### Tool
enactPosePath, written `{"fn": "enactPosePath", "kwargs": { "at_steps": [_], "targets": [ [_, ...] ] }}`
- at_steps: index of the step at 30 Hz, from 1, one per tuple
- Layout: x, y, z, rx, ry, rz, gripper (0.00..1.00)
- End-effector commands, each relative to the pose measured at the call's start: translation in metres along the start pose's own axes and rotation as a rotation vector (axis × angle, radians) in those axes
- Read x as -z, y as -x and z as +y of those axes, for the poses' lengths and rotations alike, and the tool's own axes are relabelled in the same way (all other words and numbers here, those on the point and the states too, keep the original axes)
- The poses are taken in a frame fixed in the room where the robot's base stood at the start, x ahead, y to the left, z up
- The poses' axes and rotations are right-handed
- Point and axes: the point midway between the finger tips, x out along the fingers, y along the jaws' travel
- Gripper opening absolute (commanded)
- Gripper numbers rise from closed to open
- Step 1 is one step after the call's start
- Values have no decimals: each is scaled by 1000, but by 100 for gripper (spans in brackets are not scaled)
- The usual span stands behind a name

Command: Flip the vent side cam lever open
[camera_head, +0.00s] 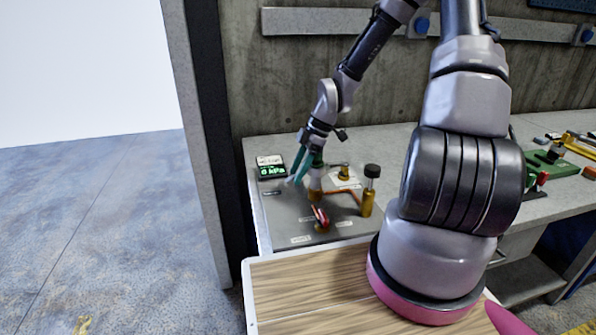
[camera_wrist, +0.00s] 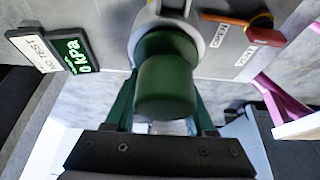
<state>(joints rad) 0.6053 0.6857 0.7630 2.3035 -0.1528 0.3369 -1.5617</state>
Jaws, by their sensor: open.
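A small lever with a red handle (camera_head: 320,216) stands at the front of the grey panel (camera_head: 285,225). I cannot tell for sure which label is the vent side. My gripper (camera_head: 304,178) is open, with its teal fingers low over the panel behind the red lever. In the wrist view, a dark green cylinder (camera_wrist: 167,85) lies between the fingers; whether they touch it is unclear.
A display reading 0 kPa (camera_head: 271,167) sits at the panel's back left; it also shows in the wrist view (camera_wrist: 72,52). A brass post with a black knob (camera_head: 371,185) stands right of the gripper. A wooden surface (camera_head: 310,290) is in front. Green equipment (camera_head: 550,165) lies farther right.

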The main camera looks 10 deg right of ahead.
Motion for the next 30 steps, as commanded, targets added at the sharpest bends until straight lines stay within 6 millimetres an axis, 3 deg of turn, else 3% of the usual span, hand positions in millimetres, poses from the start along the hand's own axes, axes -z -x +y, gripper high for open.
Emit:
{"fn": "enactPosePath", "kwargs": {
  "at_steps": [5, 18, 30],
  "targets": [
    [-1, 19, 1, -5, -1, -1, 55],
    [-2, 94, 1, -3, -3, -1, 55],
    [0, 107, 0, 0, 0, 0, 55]
  ]
}}
